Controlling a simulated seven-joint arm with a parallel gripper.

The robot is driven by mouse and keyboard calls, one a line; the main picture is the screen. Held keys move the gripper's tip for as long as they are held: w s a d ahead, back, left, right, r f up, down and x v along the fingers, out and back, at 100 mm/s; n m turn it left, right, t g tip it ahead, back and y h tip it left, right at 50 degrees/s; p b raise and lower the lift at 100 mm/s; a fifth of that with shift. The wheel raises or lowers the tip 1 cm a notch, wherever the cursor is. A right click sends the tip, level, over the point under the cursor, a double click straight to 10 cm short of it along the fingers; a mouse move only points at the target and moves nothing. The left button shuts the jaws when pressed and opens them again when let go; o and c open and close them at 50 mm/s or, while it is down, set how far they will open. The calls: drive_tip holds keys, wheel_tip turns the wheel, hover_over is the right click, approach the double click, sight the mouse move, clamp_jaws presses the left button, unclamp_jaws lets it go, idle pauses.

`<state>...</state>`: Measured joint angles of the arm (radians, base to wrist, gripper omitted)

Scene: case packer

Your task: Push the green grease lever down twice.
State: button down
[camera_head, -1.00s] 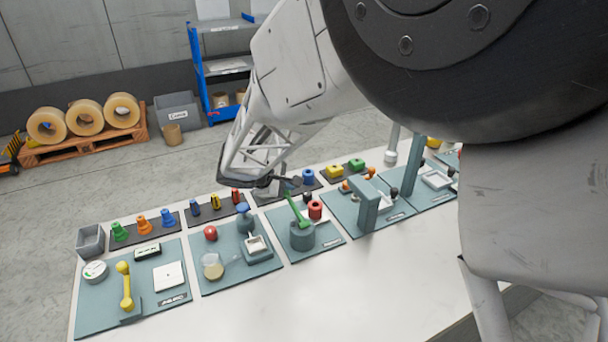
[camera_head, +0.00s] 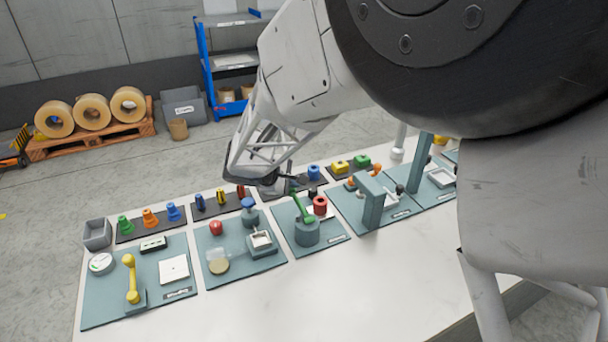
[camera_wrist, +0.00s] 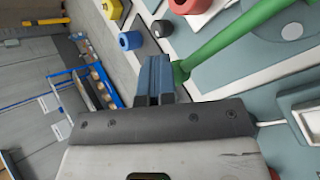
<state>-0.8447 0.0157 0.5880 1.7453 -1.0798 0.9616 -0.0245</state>
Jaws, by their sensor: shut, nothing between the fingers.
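The green grease lever (camera_head: 301,207) rises at a slant from a round grey-teal base (camera_head: 307,233) on a teal board, leaning up and to the left. My gripper (camera_head: 289,181) is at the lever's upper end, partly hidden by my wrist. In the wrist view, my gripper's blue-grey fingers (camera_wrist: 155,78) are together, with nothing between them. The green lever (camera_wrist: 235,36) runs from the upper right to its end close beside the fingers. I cannot tell whether they touch.
A red ring-shaped part (camera_head: 320,205) stands just right of the lever. A grey upright post (camera_head: 372,205) stands further right. A blue knob (camera_head: 248,215) is to the left. The table's front strip (camera_head: 330,285) is clear.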

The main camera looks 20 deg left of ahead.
sight(295, 195)
drive_tip(key=shift+f, duration=0.45)
idle(0.7)
drive_tip(key=shift+r, duration=0.15)
idle(0.5)
drive_tip(key=shift+s+d+r, duration=0.15)
drive_tip(key=shift+r, duration=1.45)
drive_tip(key=shift+r, duration=0.1)
drive_tip(key=shift+s+d+r, duration=0.15)
drive_tip(key=shift+r, duration=1.05)
drive_tip(key=shift+s+d+r, duration=0.1)
drive_tip(key=shift+d+r, duration=0.05)
drive_tip(key=shift+r, duration=1.05)
drive_tip(key=shift+d, duration=0.1)
